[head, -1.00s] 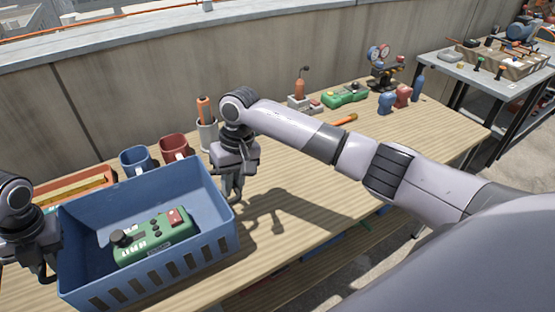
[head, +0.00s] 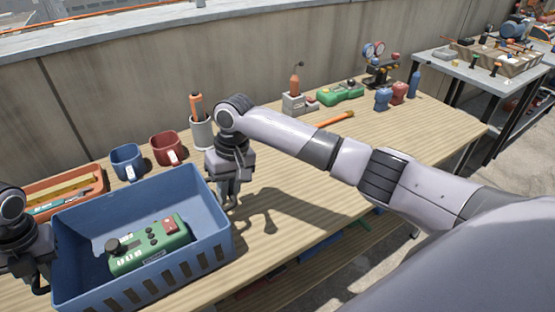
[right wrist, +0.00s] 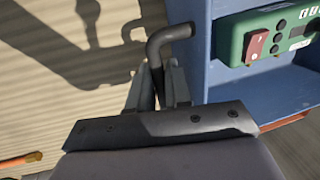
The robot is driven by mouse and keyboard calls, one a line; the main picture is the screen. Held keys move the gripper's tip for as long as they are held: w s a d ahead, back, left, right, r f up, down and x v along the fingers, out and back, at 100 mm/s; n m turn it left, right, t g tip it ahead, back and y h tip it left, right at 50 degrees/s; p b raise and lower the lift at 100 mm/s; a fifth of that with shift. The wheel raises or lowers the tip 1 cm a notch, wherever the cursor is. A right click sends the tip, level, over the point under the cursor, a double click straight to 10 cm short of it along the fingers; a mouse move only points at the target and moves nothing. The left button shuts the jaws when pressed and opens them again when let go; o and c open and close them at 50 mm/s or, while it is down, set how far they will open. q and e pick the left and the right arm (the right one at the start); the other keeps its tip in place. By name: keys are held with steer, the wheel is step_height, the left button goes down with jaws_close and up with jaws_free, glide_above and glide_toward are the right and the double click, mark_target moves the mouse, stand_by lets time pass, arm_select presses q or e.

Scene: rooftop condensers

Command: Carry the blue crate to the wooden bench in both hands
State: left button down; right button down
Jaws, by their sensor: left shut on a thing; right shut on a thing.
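The blue crate (head: 140,278) is at the lower left of the head view, over the front part of the wooden bench (head: 300,195). It looks about level; I cannot tell whether its base touches the bench top. A green device (head: 150,247) with a red switch lies inside it. My left gripper (head: 40,283) is shut on the crate's left end, partly cut off by the picture edge. My right gripper (head: 230,200) is shut at the crate's right end. In the right wrist view the crate wall (right wrist: 200,60) stands just right of the right gripper (right wrist: 160,75).
Behind the crate stand a blue mug (head: 127,162), a red mug (head: 166,149), a tool cup (head: 202,133) and an orange tray (head: 85,185). An orange-handled tool (head: 335,118) and gauges (head: 378,62) lie farther right.

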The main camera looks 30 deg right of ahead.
arm_select(q)
steer(key=shift+a+f+b, duration=0.15)
steer(key=shift+f+b, duration=0.2)
steer(key=shift+f, duration=0.1)
arm_select(e)
steer(key=shift+d+f, duration=0.1)
steer(key=shift+f, duration=0.3)
arm_select(q)
steer(key=c, duration=1.2)
jaws_free()
steer(key=shift+c, duration=0.2)
arm_select(e)
steer(key=c, duration=1.2)
jaws_free()
steer(key=shift+c, duration=0.2)
arm_select(q)
steer(key=shift+o, duration=0.9)
arm_select(e)
steer(key=shift+o, duration=0.9)
arm_select(q)
step_height(320, 180, up, 8)
steer(key=d, duration=0.1)
steer(key=shift+d, duration=0.25)
arm_select(e)
step_height(320, 180, up, 12)
steer(key=d, duration=0.2)
